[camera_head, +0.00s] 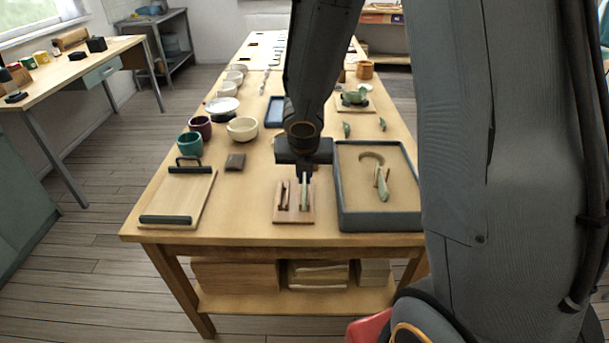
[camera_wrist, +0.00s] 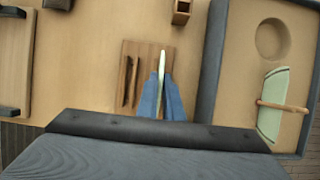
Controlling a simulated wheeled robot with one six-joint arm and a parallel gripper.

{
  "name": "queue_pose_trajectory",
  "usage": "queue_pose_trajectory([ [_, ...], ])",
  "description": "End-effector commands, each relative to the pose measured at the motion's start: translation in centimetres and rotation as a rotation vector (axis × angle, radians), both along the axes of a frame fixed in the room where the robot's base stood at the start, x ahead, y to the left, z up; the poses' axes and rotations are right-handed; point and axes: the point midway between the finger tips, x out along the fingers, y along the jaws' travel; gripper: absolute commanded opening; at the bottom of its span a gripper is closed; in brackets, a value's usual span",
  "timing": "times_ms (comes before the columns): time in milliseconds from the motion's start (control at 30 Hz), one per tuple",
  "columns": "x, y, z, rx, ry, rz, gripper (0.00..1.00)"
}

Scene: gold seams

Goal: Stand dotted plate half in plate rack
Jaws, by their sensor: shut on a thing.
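The plate rack (camera_head: 281,217) is a small wooden board with dark upright slats near the table's front edge. It also shows in the wrist view (camera_wrist: 129,52). My gripper (camera_head: 304,177) points down over the rack's right part. Its blue fingertips (camera_wrist: 161,98) are shut on a pale green plate half (camera_wrist: 161,66), seen edge-on. In the head view the plate half (camera_head: 304,197) is upright beside the right slat. I cannot tell whether its lower edge touches the rack. Its dots do not show from this angle.
A grey-rimmed sand tray (camera_head: 382,222) stands close on the right, with another pale green piece (camera_head: 382,184) in it. A wooden tray with dark handles (camera_head: 180,196) lies on the left. Bowls and cups (camera_head: 242,128) stand farther back. Bare table lies between left tray and rack.

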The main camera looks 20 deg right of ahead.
Motion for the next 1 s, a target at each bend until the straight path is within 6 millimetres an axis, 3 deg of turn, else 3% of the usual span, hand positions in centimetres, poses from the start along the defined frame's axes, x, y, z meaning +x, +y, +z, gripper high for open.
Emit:
queue_pose_trajectory([
  [1000,0.05,0.00,-0.83,0.000,0.000,0.000,0.00],
])
